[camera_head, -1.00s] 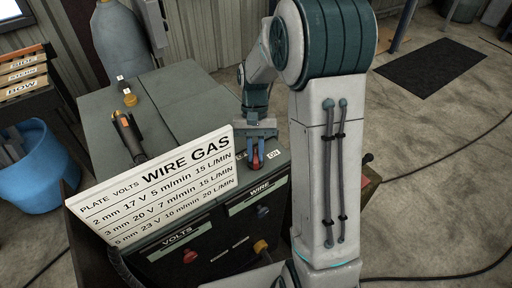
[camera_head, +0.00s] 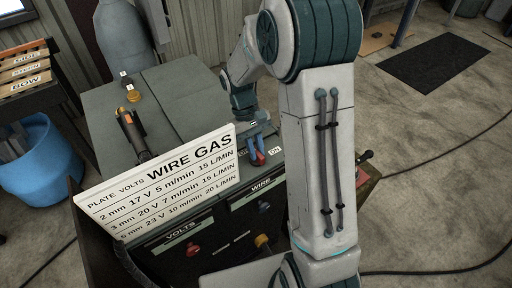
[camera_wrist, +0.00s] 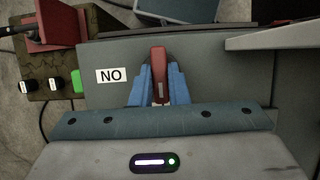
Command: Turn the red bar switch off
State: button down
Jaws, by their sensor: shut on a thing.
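The red bar switch (camera_head: 258,159) sits on the grey top of the welding machine, just right of the white sign. A white ON label (camera_head: 275,150) is to its right. The ON label (camera_wrist: 112,76) reads upside down there, left of the bar.
The white settings sign (camera_head: 160,180) stands close left of the switch. A blue bin (camera_head: 40,165) is at the left. Open floor lies to the right.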

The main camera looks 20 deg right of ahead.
dwell(0.3)
jog(key=c, duration=1.4)
grip_release()
jog(key=v, duration=1.4)
jog(key=s+d+m+t+y+p, duration=0.1)
jog(key=s+m+t, duration=0.3)
jog(key=s, duration=1.5)
jog(key=t, duration=0.3)
jog(key=shift+s+d+r, duration=0.2)
jog(key=shift+s+d, duration=0.05)
jog(key=shift+d, duration=0.15)
